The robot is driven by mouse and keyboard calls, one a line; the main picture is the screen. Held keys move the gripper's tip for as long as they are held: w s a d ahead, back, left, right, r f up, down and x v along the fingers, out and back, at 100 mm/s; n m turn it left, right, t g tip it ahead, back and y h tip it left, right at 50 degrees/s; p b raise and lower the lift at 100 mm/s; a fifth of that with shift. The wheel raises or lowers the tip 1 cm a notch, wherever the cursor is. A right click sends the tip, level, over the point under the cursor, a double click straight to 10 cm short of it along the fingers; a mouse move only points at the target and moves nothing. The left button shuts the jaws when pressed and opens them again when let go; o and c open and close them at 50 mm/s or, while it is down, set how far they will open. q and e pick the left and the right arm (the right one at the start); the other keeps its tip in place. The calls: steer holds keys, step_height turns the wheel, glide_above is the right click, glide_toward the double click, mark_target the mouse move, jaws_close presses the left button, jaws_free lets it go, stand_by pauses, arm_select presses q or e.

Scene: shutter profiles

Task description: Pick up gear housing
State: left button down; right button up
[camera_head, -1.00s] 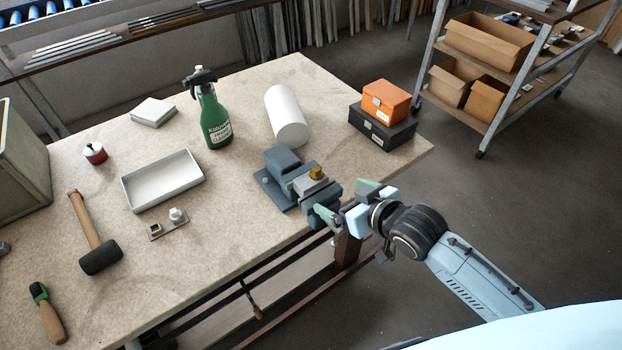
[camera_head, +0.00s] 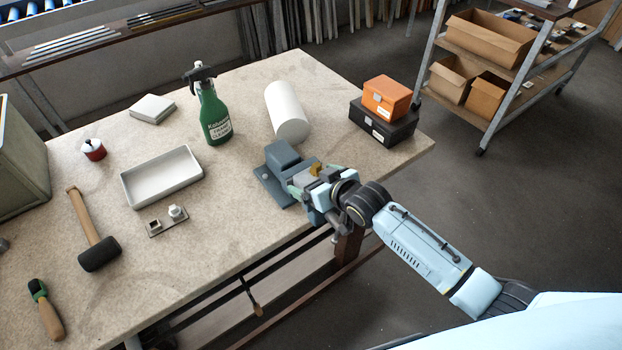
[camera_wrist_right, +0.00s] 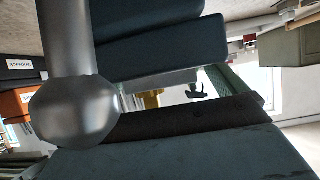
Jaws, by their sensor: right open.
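The part that looks like the gear housing, a light grey block with a brass-coloured piece (camera_head: 315,169) on top, sits at the blue-grey vise (camera_head: 280,157) on the table's front edge. My right gripper (camera_head: 313,181) is open at the vise, its pale green fingers on either side of this part. Whether the fingers touch it, I cannot tell. My gripper and wrist hide much of the part. In the right wrist view, the brass piece (camera_wrist_right: 152,99) shows small between dark vise bodies, with a green finger (camera_wrist_right: 236,88) to its right. My left gripper is not in view.
A white cylinder (camera_head: 287,112) lies behind the vise, and a green spray bottle (camera_head: 215,117) stands left of it. An orange box (camera_head: 386,97) on a black case (camera_head: 382,124) is to the right. A white tray (camera_head: 162,178) is left.

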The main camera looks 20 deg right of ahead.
steer(key=shift+w+f, duration=0.1)
steer(key=shift+w, duration=0.1)
steer(key=shift+c, duration=0.4)
steer(key=c, duration=1.2)
steer(key=shift+c, duration=0.3)
